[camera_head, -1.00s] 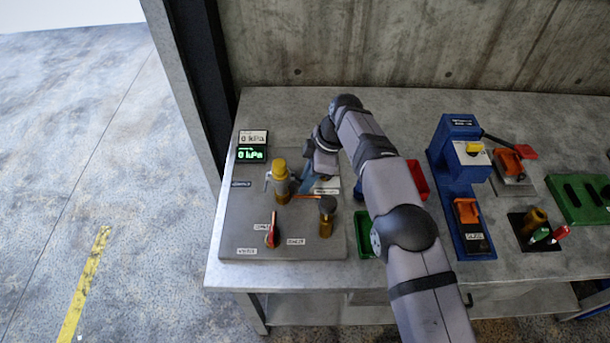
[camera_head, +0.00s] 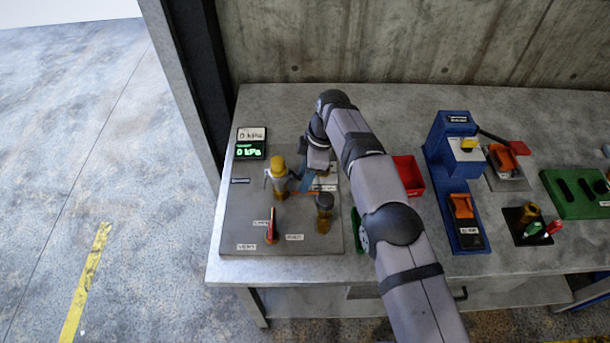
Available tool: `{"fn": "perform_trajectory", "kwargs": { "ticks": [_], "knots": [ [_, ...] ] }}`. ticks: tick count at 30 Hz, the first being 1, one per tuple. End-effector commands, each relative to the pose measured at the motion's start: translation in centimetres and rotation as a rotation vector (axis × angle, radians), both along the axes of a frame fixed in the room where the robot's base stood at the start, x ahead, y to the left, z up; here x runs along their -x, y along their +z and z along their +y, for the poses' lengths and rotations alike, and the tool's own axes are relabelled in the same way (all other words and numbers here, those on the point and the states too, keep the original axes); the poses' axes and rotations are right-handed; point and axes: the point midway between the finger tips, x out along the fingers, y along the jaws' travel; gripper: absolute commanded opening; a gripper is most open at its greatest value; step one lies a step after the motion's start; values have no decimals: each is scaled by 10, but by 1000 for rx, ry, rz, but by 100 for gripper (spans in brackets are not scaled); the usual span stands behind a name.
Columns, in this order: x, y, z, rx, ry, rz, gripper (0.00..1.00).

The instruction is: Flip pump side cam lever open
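The grey pump panel (camera_head: 235,215) lies at the left end of the bench. On it stands a yellow-topped coupling (camera_head: 278,178) with thin grey lever arms at its sides. A dark-capped brass fitting (camera_head: 324,212) stands to its lower right, and a red-handled lever (camera_head: 271,228) stands upright at the front. My gripper (camera_head: 304,184) points down just right of the yellow-topped coupling, close to its right side. Its fingertips are small and partly hidden, so I cannot tell whether they touch the lever or are open. Which arm is the pump side cam lever is unclear.
Two displays (camera_head: 250,144) at the panel's back left read 0 kPa. A red bin (camera_head: 408,176) and a partly hidden green bin (camera_head: 357,228) lie right of the panel. A blue press (camera_head: 451,165) stands farther right. A dark post rises at the bench's left.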

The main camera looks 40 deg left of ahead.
Motion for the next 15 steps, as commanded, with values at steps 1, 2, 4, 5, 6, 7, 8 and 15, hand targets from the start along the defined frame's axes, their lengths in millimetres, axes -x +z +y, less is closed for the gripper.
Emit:
{"fn": "perform_trajectory", "kwargs": {
  "ticks": [1, 2, 4, 5, 6, 7, 8, 15],
  "knots": [
    [0, 0, 0, 0, 0, 0, 34],
    [0, 0, 0, 0, 0, 0, 34],
    [-1, 2, 0, 0, 0, 0, 34],
    [-1, 3, 0, -1, 0, -1, 34],
    [-2, 6, -1, -1, 0, -1, 34],
    [-2, 8, -1, -1, 0, -1, 34],
    [-2, 11, -2, -1, 0, -1, 34],
    [-8, 44, -7, -2, 0, -2, 34]
  ]
}}
